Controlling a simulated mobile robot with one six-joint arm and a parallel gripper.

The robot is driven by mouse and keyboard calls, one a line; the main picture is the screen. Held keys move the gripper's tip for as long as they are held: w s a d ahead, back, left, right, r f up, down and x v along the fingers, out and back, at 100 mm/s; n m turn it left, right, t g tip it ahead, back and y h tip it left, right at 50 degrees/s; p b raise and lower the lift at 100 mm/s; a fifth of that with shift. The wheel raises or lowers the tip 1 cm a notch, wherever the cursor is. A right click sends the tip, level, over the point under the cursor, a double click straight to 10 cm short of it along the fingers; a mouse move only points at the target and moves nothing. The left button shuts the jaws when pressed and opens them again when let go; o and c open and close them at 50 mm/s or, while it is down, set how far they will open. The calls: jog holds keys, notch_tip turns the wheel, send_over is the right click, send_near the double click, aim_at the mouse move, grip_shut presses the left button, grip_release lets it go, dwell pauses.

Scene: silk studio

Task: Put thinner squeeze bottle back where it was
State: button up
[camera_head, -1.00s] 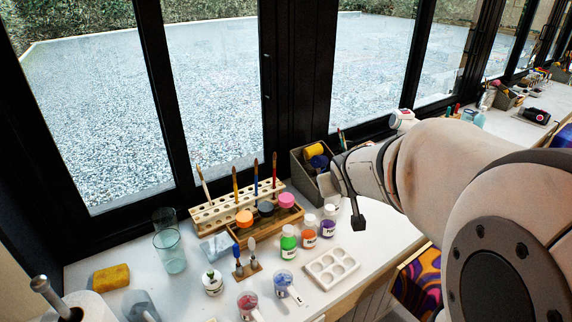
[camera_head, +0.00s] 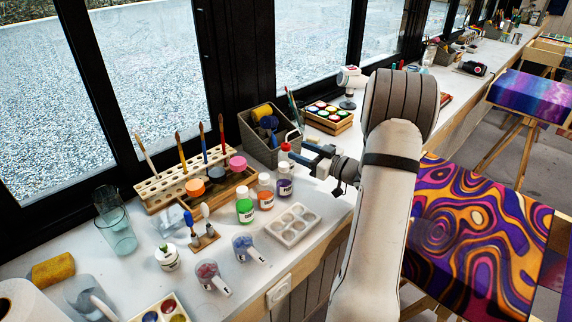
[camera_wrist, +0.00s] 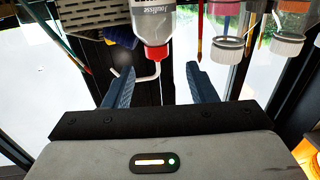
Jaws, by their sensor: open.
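The thinner squeeze bottle, with a pale body, red cap (camera_head: 285,147) and bent white spout, stands upright on the white table in front of the grey bin. In the wrist view the bottle (camera_wrist: 152,20) appears upside down, its spout bending left. My gripper (camera_head: 309,157) is level, open and empty, just right of the bottle in the head view. In the wrist view its two fingers (camera_wrist: 158,74) point toward the bottle, which shows between and beyond the fingertips. I cannot tell whether they touch it.
The grey bin (camera_head: 250,143) holds a yellow roll and dark items. Green, orange and purple paint bottles (camera_head: 264,192) stand left of my gripper. A white palette (camera_head: 293,223) lies in front. A crate of paint jars (camera_head: 330,116) stands behind. The brush rack (camera_head: 165,190) is farther left.

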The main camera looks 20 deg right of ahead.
aim_at(290, 147)
jog(key=x, duration=0.4)
jog(key=p+x, duration=0.1)
jog(key=x, duration=0.1)
jog(key=shift+w+f, duration=0.3)
jog(key=shift+w, duration=0.05)
grip_shut()
